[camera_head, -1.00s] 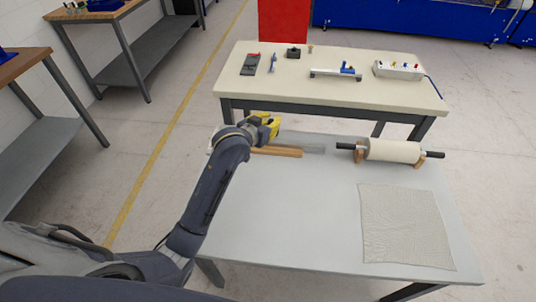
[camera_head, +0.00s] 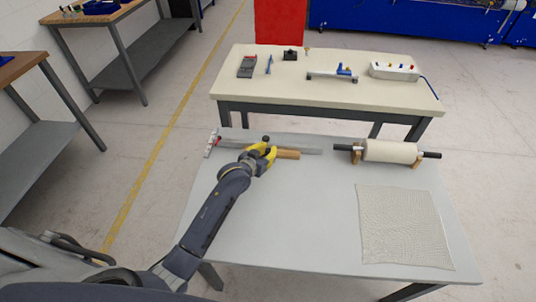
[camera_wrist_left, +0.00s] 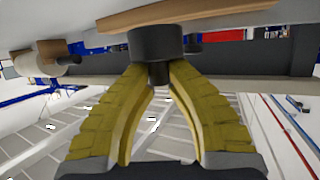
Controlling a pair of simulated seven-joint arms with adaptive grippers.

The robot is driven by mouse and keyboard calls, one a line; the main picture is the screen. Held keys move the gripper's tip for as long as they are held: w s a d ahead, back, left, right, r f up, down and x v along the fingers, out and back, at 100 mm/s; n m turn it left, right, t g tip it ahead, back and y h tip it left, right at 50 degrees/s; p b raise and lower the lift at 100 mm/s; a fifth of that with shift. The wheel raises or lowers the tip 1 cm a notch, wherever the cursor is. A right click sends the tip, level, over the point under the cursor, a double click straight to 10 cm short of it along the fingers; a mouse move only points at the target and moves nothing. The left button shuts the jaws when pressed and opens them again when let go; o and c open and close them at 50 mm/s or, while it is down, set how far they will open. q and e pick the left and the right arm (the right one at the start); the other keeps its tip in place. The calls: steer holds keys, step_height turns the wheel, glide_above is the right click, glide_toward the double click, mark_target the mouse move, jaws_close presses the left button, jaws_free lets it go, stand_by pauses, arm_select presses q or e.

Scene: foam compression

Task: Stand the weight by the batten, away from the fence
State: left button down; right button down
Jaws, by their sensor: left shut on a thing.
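My left gripper (camera_head: 264,153) is shut on the weight, low over the far left part of the grey table. In the left wrist view the weight (camera_wrist_left: 155,41) is a dark cylinder, held by its thin stem between the yellow fingertips (camera_wrist_left: 158,76). The wooden batten (camera_head: 288,155) lies just right of the gripper, its left part hidden; it also shows in the wrist view (camera_wrist_left: 115,22). The fence (camera_head: 303,148), a grey metal strip, runs behind the batten. I cannot tell whether the weight touches table or batten. The right gripper is not in view.
A red and white clamp (camera_head: 212,143) stands at the fence's left end. A roller on wooden supports (camera_head: 388,151) is at the back right. A pale mesh sheet (camera_head: 404,225) lies at the front right. The table's middle (camera_head: 290,210) is clear.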

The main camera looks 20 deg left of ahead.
arm_select(q)
steer(key=shift+f, duration=1)
steer(key=shift+f, duration=0.6)
steer(key=c, duration=1.3)
jaws_free()
steer(key=shift+f, duration=0.15)
steer(key=shift+c, duration=0.2)
steer(key=shift+r, duration=0.3)
steer(key=v, duration=1.2)
steer(key=shift+r, duration=0.3)
